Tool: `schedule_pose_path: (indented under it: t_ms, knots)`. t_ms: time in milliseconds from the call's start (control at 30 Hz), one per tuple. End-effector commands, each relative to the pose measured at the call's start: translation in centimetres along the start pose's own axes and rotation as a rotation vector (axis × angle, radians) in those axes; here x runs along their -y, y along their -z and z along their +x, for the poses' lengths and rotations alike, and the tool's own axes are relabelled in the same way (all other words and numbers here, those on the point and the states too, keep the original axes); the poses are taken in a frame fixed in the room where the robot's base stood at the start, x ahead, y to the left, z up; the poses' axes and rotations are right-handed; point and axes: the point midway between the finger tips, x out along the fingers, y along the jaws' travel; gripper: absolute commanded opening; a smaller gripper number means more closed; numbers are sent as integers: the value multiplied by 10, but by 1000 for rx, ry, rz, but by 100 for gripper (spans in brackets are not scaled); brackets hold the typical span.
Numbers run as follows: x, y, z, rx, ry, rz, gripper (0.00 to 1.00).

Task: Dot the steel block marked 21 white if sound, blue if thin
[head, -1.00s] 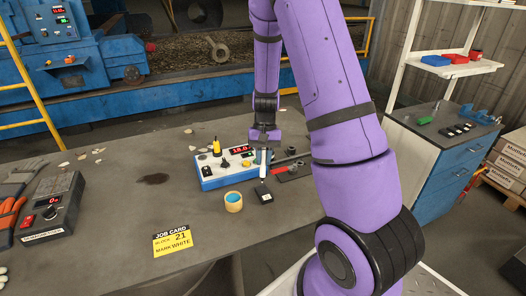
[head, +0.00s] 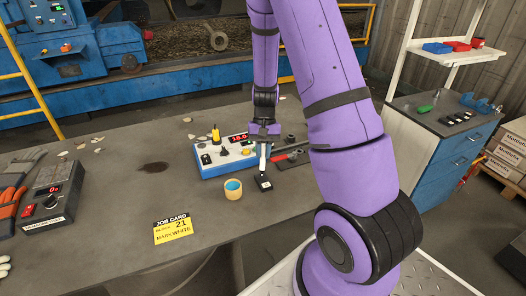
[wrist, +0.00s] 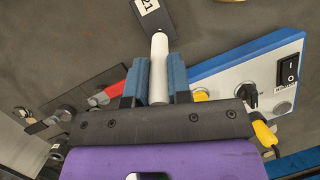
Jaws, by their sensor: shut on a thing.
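My gripper (head: 264,140) is shut on a white stick-like marker (head: 263,160), which points down from between the blue fingertips (wrist: 155,80). The steel block marked 21 (head: 265,183) lies on the bench, dark with a white label. In the wrist view the block's label (wrist: 146,6) shows just beyond the marker's tip; I cannot tell whether they touch. No dot shows on the visible part of the block. A yellow job card (head: 173,229) reads block 21, mark white. A tan pot (head: 233,193) with blue inside stands left of the block.
A blue-and-white instrument box (head: 213,165) with a red display, knobs and a yellow part stands just behind the block. A dark mat with red-handled tools (head: 290,155) lies to the right. A grey meter (head: 50,205) and gloves are at far left.

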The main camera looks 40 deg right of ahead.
Motion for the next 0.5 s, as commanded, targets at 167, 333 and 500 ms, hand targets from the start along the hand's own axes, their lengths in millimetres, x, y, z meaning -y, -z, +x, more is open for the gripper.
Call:
schedule_pose_path:
  t_ms: [167,333,500]
  knots:
    - [0,0,0,0,0,0,0]
    - [0,1,2,0,0,0,0]
    - [0,1,3,0,0,0,0]
